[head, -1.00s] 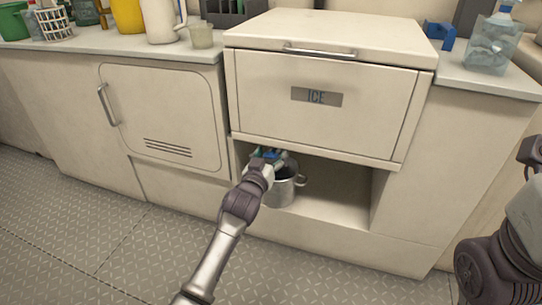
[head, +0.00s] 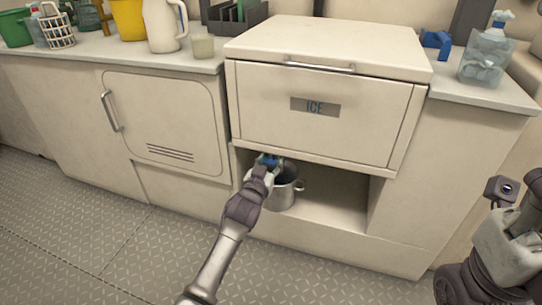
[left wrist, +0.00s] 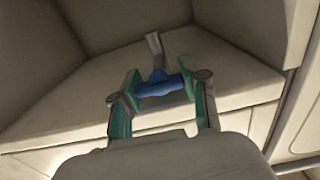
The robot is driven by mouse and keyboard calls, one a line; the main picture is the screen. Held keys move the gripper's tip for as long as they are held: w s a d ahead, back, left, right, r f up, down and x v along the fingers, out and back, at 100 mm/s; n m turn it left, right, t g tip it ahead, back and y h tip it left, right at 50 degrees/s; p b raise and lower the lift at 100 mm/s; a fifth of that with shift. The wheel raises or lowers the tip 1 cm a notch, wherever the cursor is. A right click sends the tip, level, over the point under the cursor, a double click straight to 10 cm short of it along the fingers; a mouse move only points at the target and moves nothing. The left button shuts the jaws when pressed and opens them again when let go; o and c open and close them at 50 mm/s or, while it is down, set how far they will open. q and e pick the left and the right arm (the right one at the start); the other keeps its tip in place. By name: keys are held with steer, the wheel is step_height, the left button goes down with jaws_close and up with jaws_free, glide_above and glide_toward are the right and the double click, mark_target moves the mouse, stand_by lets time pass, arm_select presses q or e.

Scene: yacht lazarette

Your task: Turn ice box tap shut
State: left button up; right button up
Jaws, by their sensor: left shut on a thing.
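The ice box (head: 318,106) is a cream unit with an "ICE" label and a lid with a metal handle. Its tap has a blue handle (head: 269,160) under the box front, above the open recess. In the left wrist view the blue tap handle (left wrist: 160,84) lies crosswise between my green-padded fingers, with a grey stem (left wrist: 154,44) behind it. My left gripper (head: 264,167) is shut on this handle, and its fingers partly hide the tap in the head view. My right arm shows at the right edge; its fingers are not seen.
A metal pot (head: 284,188) stands in the recess just below and beside my left gripper. The recess is empty to the right. The floor in front is clear.

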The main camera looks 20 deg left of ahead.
arm_select(q)
steer(key=o, duration=1.2)
steer(key=shift+c, duration=0.2)
steer(key=s, duration=1.2)
steer(key=shift+a, duration=0.2)
